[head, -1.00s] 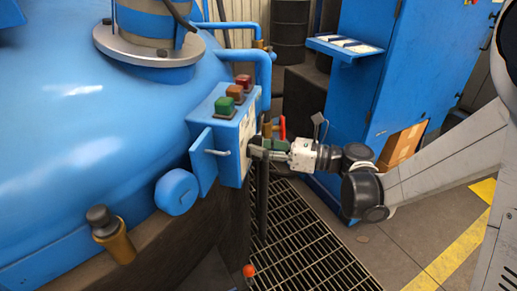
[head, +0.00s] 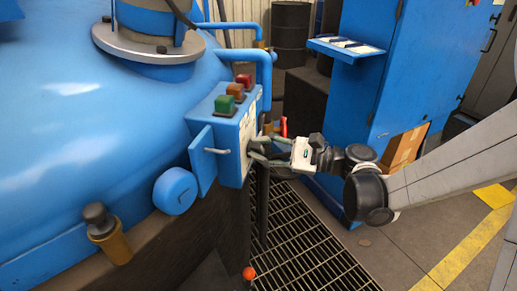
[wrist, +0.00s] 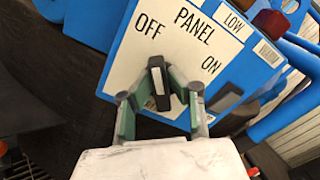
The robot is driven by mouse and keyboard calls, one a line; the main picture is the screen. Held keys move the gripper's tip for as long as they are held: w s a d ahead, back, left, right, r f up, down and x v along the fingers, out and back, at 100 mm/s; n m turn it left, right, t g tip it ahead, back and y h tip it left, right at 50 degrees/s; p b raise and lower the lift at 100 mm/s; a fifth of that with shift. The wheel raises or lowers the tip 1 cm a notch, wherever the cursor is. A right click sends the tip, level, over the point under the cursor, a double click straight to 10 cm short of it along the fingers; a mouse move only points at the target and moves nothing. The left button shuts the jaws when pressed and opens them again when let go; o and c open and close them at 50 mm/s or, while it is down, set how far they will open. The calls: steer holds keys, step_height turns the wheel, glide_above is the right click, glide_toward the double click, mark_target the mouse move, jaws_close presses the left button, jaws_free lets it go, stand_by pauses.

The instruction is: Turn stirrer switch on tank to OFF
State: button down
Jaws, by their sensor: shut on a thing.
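The blue switch box (head: 228,135) is mounted on the blue tank (head: 90,130). Its white panel face (wrist: 125,60) shows in the wrist view, with OFF at upper left and ON at right. The black switch knob (wrist: 157,80) sticks out of this face between the two words. Its white line runs nearly upright in the wrist view, with the upper end toward OFF. My gripper (wrist: 158,98) is shut on the knob, one finger on each side. In the head view my gripper (head: 254,148) reaches the box's right face, and the knob is hidden there.
A red-handled valve (head: 284,127) is just behind my gripper. A blue cabinet (head: 365,100) stands at right. Floor grating (head: 300,240) lies below.

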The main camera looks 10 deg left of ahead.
steer(key=shift+n, duration=0.6)
steer(key=c, duration=1.7)
jaws_free()
steer(key=shift+d, duration=0.1)
steer(key=d, duration=1.1)
steer(key=shift+s+d, duration=0.2)
steer(key=shift+d, duration=0.2)
steer(key=shift+s, duration=0.1)
